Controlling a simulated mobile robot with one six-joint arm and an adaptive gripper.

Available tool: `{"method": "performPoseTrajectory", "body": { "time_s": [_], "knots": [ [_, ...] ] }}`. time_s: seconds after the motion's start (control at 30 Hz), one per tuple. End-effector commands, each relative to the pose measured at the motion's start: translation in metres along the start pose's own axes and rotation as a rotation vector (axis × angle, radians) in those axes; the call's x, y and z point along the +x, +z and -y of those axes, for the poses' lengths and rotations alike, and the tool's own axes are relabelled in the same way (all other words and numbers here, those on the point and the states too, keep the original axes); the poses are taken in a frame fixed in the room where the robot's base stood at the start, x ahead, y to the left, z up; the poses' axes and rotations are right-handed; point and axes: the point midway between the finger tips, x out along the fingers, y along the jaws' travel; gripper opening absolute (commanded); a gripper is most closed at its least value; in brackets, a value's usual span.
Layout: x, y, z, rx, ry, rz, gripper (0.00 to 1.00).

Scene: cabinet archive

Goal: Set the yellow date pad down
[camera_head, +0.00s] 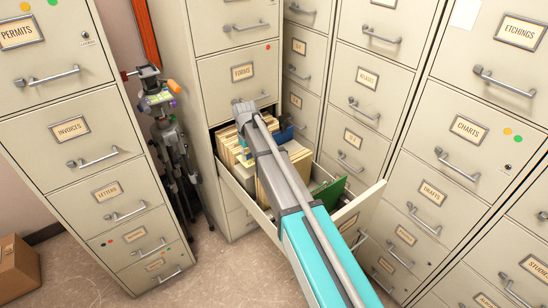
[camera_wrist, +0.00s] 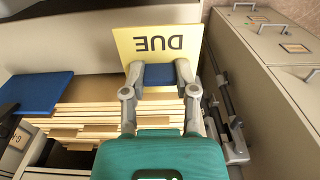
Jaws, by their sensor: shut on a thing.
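The yellow date pad (camera_wrist: 124,38), a flat yellow sheet with "DUE" printed on it upside down in the picture, stands in the upper middle of the wrist view. My gripper (camera_wrist: 160,74) is shut on its lower edge, and its fingers cover part of that edge. The pad is held just beyond a row of cream folders (camera_wrist: 75,125). I cannot tell whether its edge touches anything below. In the head view my own arm reaches over the open drawer and hides most of my gripper; I cannot make out the pad clearly there.
The open drawer (camera_head: 238,187) below the "FORMS" label holds folders, a green divider (camera_head: 328,192) and a blue item (camera_wrist: 40,92). Cabinets stand close on both sides, including the "CHARTS" one (camera_head: 468,128). A tripod-like stand (camera_head: 165,105) is left of the drawer. Floor (camera_head: 215,270) shows in front.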

Motion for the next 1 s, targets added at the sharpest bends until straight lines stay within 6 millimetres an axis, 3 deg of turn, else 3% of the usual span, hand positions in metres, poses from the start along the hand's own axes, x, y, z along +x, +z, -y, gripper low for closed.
{"method": "performPoseTrajectory", "body": {
  "time_s": [0.27, 0.8, 1.0],
  "knots": [
    [-0.029, 0.044, 0.004, 0.001, 0.000, 0.000, 0.00],
    [-0.102, 0.164, 0.017, 0.001, 0.000, -0.002, 0.00],
    [-0.121, 0.197, 0.021, 0.001, 0.000, -0.002, 0.00]
  ]
}}
